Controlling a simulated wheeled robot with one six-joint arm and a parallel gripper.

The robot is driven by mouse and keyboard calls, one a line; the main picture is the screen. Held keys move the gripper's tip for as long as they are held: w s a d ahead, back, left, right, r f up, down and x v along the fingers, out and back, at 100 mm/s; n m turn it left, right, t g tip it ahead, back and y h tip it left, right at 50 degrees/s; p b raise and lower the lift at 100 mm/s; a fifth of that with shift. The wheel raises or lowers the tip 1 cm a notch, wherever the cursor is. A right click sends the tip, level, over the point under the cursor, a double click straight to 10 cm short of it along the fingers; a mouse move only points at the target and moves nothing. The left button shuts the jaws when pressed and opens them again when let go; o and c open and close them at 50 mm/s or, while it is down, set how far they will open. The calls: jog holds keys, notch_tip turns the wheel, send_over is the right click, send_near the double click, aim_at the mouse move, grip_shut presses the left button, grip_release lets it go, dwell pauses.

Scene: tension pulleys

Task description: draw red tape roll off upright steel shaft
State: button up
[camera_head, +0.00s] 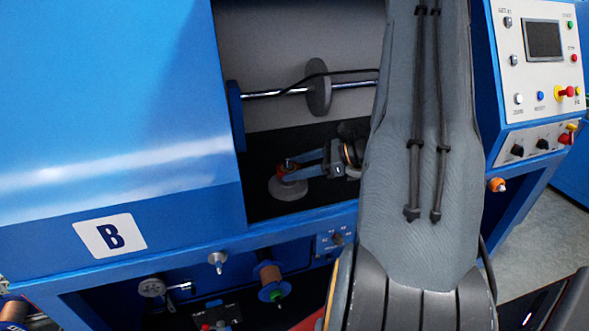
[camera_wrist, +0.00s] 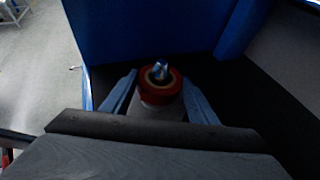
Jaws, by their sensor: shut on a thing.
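The red tape roll (camera_wrist: 160,88) sits around the upright steel shaft, whose shiny tip (camera_wrist: 160,70) shows through the roll's centre in the wrist view. In the head view the red roll (camera_head: 291,172) is low on the black floor of the machine bay, above a round grey base (camera_head: 288,188). My gripper (camera_wrist: 158,95) has one finger on each side of the roll and is shut on it. It also shows in the head view (camera_head: 296,171), reaching in from the right. The lower shaft is hidden by the roll.
A horizontal steel rod (camera_head: 262,94) with a grey disc (camera_head: 319,87) and a black cable crosses the bay above my gripper. A control panel (camera_head: 543,45) stands at the right.

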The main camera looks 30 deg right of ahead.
jog(key=shift+d+r+p, duration=0.1)
jog(key=shift+r+p, duration=0.35)
jog(key=shift+r, duration=0.3)
dwell(0.9)
jog(key=shift+r+p, duration=1.05)
jog(key=shift+r, duration=0.6)
jog(key=shift+r, duration=0.15)
jog(key=shift+r+p, duration=0.7)
jog(key=shift+r, duration=0.15)
notch_tip(320, 180, up, 4)
jog(key=shift+p, duration=1.25)
jog(key=shift+s+a, duration=0.1)
jog(key=shift+a, duration=0.15)
